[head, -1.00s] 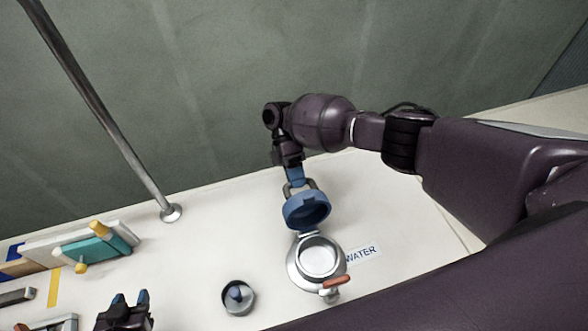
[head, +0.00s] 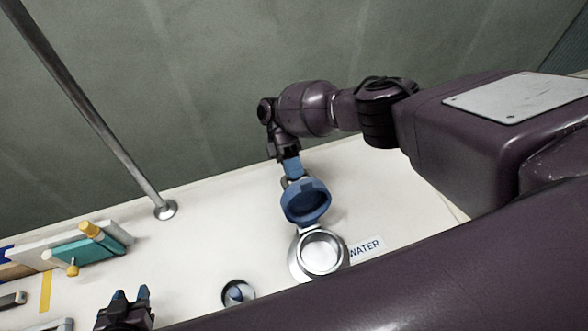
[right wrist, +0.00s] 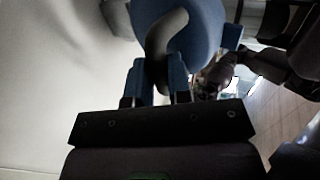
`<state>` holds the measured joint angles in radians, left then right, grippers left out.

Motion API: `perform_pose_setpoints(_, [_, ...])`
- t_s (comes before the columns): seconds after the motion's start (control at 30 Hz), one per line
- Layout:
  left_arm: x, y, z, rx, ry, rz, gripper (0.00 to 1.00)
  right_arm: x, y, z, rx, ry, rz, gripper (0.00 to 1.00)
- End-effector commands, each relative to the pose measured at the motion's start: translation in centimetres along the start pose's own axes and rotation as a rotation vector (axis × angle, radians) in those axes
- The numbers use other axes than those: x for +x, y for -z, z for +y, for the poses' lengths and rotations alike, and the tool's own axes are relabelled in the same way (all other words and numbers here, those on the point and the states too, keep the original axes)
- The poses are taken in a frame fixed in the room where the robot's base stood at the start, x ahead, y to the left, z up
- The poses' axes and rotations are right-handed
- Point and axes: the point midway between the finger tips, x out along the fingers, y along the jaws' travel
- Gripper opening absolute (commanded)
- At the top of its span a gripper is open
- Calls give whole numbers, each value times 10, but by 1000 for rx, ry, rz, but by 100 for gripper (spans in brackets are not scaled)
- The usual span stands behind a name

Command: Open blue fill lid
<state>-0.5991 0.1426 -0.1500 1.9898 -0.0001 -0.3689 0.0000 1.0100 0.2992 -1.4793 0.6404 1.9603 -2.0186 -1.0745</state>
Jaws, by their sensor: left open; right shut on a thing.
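The blue fill lid (head: 306,203) stands swung up from the metal fill neck (head: 321,252), on the far side of it. The round opening of the neck is uncovered. A "WATER" label (head: 366,247) lies beside it. My right gripper (head: 292,172) is at the lid's far edge, shut on its grey loop handle. In the right wrist view the blue lid (right wrist: 200,28) fills the top, with the handle (right wrist: 162,42) between the fingers. My left gripper (head: 130,296) is open and empty at the lower left, apart from the lid.
A small round dark cup-like fitting (head: 238,293) sits left of the fill neck. A metal pole (head: 100,125) rises from the white deck. A teal block with yellow knobs (head: 85,250) is at the left. My own arm covers the lower right.

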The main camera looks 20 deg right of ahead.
Motion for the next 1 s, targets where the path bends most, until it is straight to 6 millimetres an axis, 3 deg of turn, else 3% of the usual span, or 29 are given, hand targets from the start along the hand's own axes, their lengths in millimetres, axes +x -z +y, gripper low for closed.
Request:
perform_pose_setpoints(0.03, [1, -2, 0, 0, 0, 0, 43, 8, 0, 7, 5, -4, -2, 0])
perform_pose_setpoints(0.23, [1, -2, 0, 0, 0, 0, 43, 8, -1, 8, 6, -4, -3, 0])
perform_pose_setpoints(0.27, [1, -2, 0, 0, 0, 0, 43, 8, -1, 8, 6, -5, -4, 23])
perform_pose_setpoints(0.4, [0, -2, 0, 0, 0, -1, 43, 7, -1, 7, 6, -5, -2, 44])
perform_pose_setpoints(0.77, [-2, 1, 0, -1, 1, 0, 43, 0, -1, -3, 4, -6, 1, 44])
perform_pose_setpoints(1.0, [-8, 13, -2, -1, 1, 5, 43, -15, -1, -35, 2, -7, 1, 44])
